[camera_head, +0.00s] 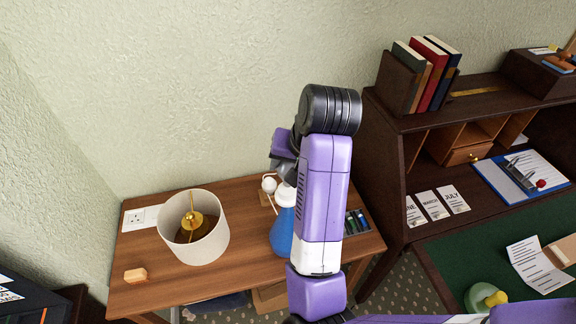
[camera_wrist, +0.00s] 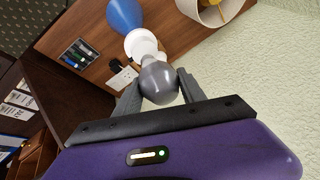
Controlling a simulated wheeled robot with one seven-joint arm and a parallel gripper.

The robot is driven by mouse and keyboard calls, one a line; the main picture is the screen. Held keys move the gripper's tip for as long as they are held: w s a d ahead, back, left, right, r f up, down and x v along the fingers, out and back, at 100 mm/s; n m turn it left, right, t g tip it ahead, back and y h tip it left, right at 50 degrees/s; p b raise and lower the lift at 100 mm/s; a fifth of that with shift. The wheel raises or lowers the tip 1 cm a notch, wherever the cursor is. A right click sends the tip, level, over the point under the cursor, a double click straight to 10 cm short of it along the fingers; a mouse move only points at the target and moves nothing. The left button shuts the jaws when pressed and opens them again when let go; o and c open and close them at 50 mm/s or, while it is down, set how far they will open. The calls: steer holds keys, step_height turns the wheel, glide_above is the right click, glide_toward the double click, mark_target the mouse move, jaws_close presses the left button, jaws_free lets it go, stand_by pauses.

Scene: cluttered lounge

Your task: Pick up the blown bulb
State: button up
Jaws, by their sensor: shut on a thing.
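The blown bulb (camera_wrist: 158,82) is a dull grey globe in the wrist view. My gripper (camera_wrist: 160,88) is shut on it, with one grey finger on each side.
A blue bottle with a white cap (camera_head: 283,232) stands close to my arm. A cream-shaded lamp (camera_head: 205,247) is to its left. A marker tray (camera_head: 356,222) lies to the right. A desk with books (camera_head: 432,72) stands farther right.

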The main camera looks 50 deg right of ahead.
step_height(320, 180, up, 3)
steer(key=shift+w+a+f+p, duration=0.15)
steer(key=shift+p, duration=0.3)
steer(key=shift+r+b, duration=0.3)
steer(key=shift+r, duration=0.4)
step_height(320, 180, up, 12)
steer(key=shift+r, duration=0.25)
